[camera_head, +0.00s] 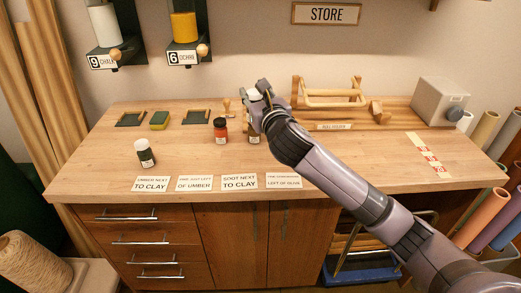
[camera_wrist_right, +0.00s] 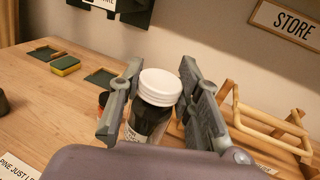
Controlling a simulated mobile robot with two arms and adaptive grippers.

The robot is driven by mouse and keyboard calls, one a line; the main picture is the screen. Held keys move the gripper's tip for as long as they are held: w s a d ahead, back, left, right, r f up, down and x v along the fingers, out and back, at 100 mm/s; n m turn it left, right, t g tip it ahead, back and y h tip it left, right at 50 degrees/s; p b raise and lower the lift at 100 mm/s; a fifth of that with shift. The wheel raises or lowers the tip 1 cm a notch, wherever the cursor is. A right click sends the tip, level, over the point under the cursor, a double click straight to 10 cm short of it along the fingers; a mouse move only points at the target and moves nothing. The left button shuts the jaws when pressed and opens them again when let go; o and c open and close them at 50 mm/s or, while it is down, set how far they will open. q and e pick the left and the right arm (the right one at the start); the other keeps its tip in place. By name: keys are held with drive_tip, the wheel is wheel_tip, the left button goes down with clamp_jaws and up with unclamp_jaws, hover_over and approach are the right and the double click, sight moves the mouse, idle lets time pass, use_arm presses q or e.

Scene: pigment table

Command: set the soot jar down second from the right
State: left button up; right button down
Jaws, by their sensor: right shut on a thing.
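My right gripper (camera_head: 258,108) is shut on a jar with a white lid (camera_head: 253,93) and dark contents, held above the table's middle. In the right wrist view the jar (camera_wrist_right: 150,115) stands nearly upright between the two fingers (camera_wrist_right: 158,103). Its label is partly cut off, so its name cannot be read. An orange-red jar with a dark lid (camera_head: 220,130) stands on the table left of the gripper. A dark labelled jar (camera_head: 253,134) shows just below the gripper, its top hidden. A dark green jar with a white lid (camera_head: 145,152) stands further left. My left gripper is out of view.
Several white text cards (camera_head: 238,181) lie along the front edge. Dark trays (camera_head: 196,117) and a green-yellow sponge (camera_head: 159,120) lie at the back left. A wooden rack (camera_head: 330,97) stands back right, near a grey box (camera_head: 440,100). Clear wood lies around the green jar.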

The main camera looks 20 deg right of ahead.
drive_tip(key=shift+f+b, duration=0.9)
drive_tip(key=shift+f, duration=6.45)
drive_tip(key=shift+f, duration=0.2)
drive_tip(key=c, duration=1.2)
unclamp_jaws()
